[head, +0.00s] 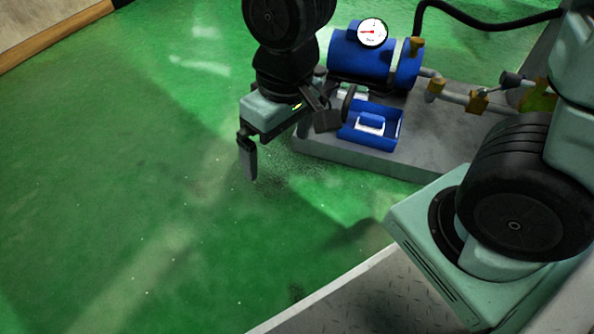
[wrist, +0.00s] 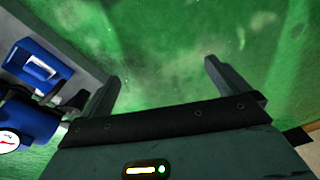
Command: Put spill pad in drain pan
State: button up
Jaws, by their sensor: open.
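The blue drain pan (head: 387,143) sits on the grey base plate, below the blue tank. A small blue and white piece (head: 371,122) lies inside the pan; it looks like the spill pad, but I cannot be sure. The pan (wrist: 62,70) and the piece (wrist: 40,66) also show at the left of the wrist view. My gripper (head: 288,138) is open, with its fingers wide apart and nothing between them. It is over the green floor, left of the pan; one finger is near the pan's left side in the head view. The wrist view shows empty floor between the fingertips (wrist: 162,76).
The blue tank (head: 375,60) with a white gauge (head: 372,32) stands behind the pan. Pipes with brass fittings (head: 478,100) run to the right. The grey base plate (head: 420,160) has a raised edge. Green floor (head: 120,190) at left is clear.

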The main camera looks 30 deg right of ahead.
jog(key=s+a+r+n, duration=0.2)
jog(key=s+n, duration=0.1)
jog(key=s, duration=0.6)
jog(key=shift+r+n+g, duration=0.35)
jog(key=shift+n+g, duration=0.05)
notch_tip(320, 180, up, 55)
jog(key=p, duration=5.5)
